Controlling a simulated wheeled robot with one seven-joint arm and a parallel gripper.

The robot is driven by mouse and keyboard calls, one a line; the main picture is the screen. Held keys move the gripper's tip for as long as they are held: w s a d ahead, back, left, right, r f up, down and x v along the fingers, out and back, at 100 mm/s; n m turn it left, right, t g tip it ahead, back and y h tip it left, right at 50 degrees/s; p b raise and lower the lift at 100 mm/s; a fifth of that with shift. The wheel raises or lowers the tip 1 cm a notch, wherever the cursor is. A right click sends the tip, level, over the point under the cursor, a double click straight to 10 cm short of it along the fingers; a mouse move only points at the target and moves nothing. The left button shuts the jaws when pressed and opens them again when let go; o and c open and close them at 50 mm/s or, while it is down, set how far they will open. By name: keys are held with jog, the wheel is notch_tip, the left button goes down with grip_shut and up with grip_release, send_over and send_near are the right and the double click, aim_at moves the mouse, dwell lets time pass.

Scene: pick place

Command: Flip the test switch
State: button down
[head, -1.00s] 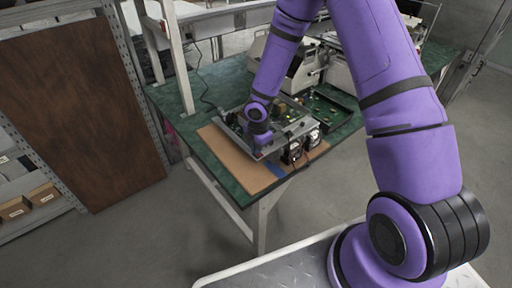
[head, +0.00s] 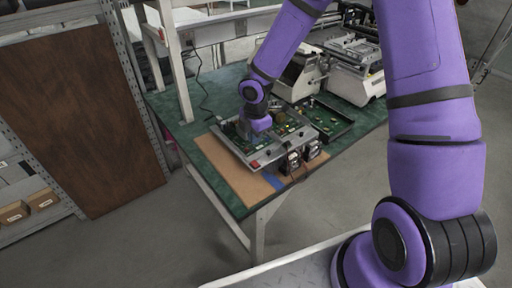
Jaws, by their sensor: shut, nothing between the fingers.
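A grey metal test fixture (head: 236,150) with green circuit boards sits on the workbench. A small red part (head: 255,164) shows at its front left corner; it looks like the test switch, but it is too small to tell which way it is flipped. My gripper (head: 258,124) is over the circuit boards of the fixture, behind and apart from the red part in the picture. It is shut and empty. Its fingertips are hard to make out, and I cannot tell whether they touch the boards.
The green workbench (head: 215,153) carries a brown mat (head: 245,186) under the fixture. Two dark boxy parts (head: 302,156) stand at its front right. A tray of boards (head: 328,118) lies to the right, with beige machines (head: 352,78) behind. A shelf post rises at the left.

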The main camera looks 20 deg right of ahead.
aim_at(254, 162)
jog(key=shift+r, duration=2)
jog(key=shift+s, duration=0.1)
jog(key=shift+s+d+r+t, duration=0.15)
jog(key=shift+s+t, duration=0.25)
jog(key=shift+s, duration=0.2)
jog(key=shift+f, duration=0.2)
jog(key=f, duration=0.4)
jog(key=w+f, duration=0.1)
jog(key=f, duration=0.8)
jog(key=shift+w+a+f, duration=0.3)
jog(key=shift+w+f, duration=0.05)
